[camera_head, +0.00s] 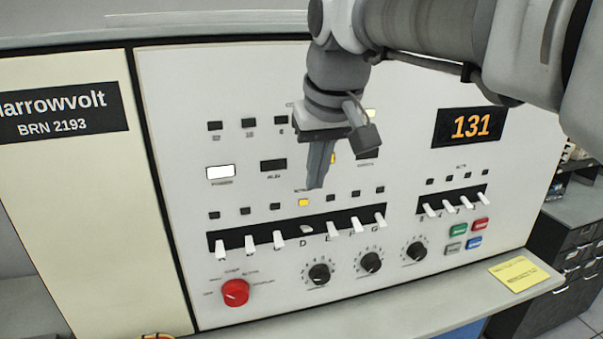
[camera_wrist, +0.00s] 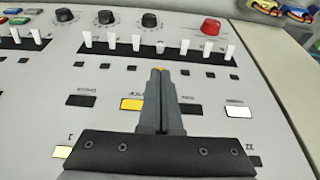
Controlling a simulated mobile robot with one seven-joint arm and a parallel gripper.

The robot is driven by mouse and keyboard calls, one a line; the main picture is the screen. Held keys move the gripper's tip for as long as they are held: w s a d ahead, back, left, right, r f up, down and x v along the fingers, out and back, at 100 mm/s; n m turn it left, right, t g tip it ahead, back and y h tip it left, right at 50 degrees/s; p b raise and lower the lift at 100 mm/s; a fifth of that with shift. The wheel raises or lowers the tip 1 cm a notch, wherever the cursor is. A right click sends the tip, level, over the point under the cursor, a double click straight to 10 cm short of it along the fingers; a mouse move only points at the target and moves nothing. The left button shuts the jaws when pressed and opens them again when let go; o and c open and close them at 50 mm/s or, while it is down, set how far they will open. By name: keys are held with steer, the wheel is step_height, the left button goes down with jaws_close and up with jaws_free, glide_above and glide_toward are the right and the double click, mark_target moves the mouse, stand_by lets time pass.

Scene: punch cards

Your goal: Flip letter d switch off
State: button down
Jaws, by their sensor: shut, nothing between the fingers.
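The letter D switch (camera_head: 306,229) is a small white lever in the middle of the long black switch strip. It looks shorter than its neighbours and is angled differently. The small lamp (camera_head: 304,202) above it is lit yellow; the other lamps in that row are dark. In the wrist view the D switch (camera_wrist: 160,47) lies just beyond my fingertips, with the panel seen upside down. My gripper (camera_head: 315,186) is shut and empty, pointing down in front of the panel above the D switch. It also shows in the wrist view (camera_wrist: 160,70), covering part of the panel.
White neighbouring switches C (camera_head: 278,240) and E (camera_head: 331,231) stand close on either side. Below are black knobs (camera_head: 370,263) and a red knob (camera_head: 235,292). A shorter switch strip (camera_head: 452,204) and orange display (camera_head: 469,126) are at right. A yellow note (camera_head: 518,273) lies on the ledge.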

mark_target(309, 231)
steer(key=shift+f, duration=0.1)
steer(key=x, duration=1)
steer(key=shift+s+f+t+b, duration=0.3)
steer(key=shift+t+b, duration=0.5)
steer(key=shift+b, duration=1.45)
steer(key=shift+d+f+b, duration=0.1)
steer(key=shift+b, duration=0.25)
steer(key=t+b, duration=0.1)
steer(key=b, duration=0.1)
steer(key=f+b, duration=0.1)
steer(key=b, duration=0.2)
steer(key=shift+s+t+y, duration=0.35)
steer(key=shift+t+y, duration=0.05)
steer(key=t+b, duration=0.1)
steer(key=b, duration=0.3)
steer(key=t+y+b, duration=0.1)
steer(key=b, duration=0.2)
steer(key=shift+s+d+f+t+b, duration=0.15)
steer(key=shift+s+d+t+b, duration=0.05)
steer(key=shift+s+t+b, duration=0.2)
